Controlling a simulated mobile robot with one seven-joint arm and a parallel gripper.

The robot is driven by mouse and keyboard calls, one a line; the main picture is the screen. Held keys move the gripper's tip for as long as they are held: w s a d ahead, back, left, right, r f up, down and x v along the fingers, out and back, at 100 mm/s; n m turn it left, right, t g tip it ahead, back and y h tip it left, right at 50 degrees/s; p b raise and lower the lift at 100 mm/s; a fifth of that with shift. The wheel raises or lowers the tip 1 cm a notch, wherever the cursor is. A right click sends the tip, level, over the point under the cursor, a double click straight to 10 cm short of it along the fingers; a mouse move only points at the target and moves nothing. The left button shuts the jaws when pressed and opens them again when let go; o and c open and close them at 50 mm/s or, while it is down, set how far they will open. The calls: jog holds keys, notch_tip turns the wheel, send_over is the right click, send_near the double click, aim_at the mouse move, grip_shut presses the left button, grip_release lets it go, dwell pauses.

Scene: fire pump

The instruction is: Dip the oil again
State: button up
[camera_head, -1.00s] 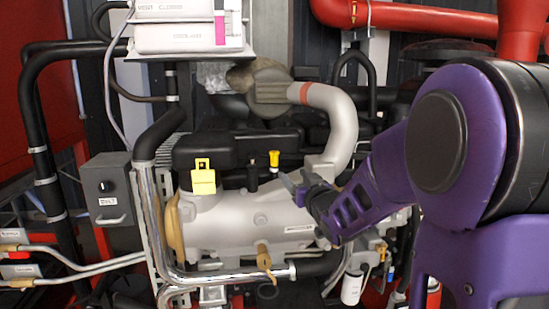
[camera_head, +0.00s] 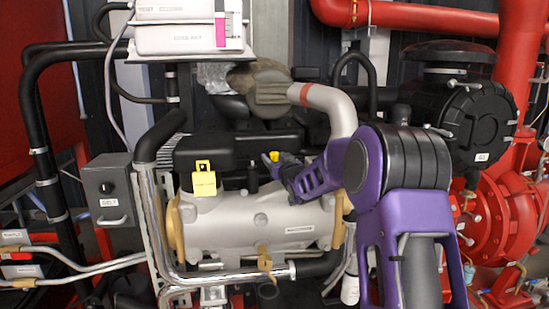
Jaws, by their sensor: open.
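The grey engine (camera_head: 240,225) with its black top cover (camera_head: 215,148) fills the middle of the head view. A small yellow handle (camera_head: 274,156), which looks like the oil dipstick's, stands upright behind the engine block. My gripper (camera_head: 270,164) is open at this handle, with its fingers beside it. They hide its lower part, and I cannot tell whether they touch it. A larger yellow cap (camera_head: 204,182) with a loop sits on the engine to the left.
A grey control box (camera_head: 108,190) and black pipes stand at the left. A curved grey pipe (camera_head: 335,105) rises close behind my arm. Red pump casing (camera_head: 490,225) and pipework stand at the right. White boxes (camera_head: 187,36) sit on a shelf above.

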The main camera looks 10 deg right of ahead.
jog(key=shift+w, duration=0.25)
grip_shut()
dwell(1.4)
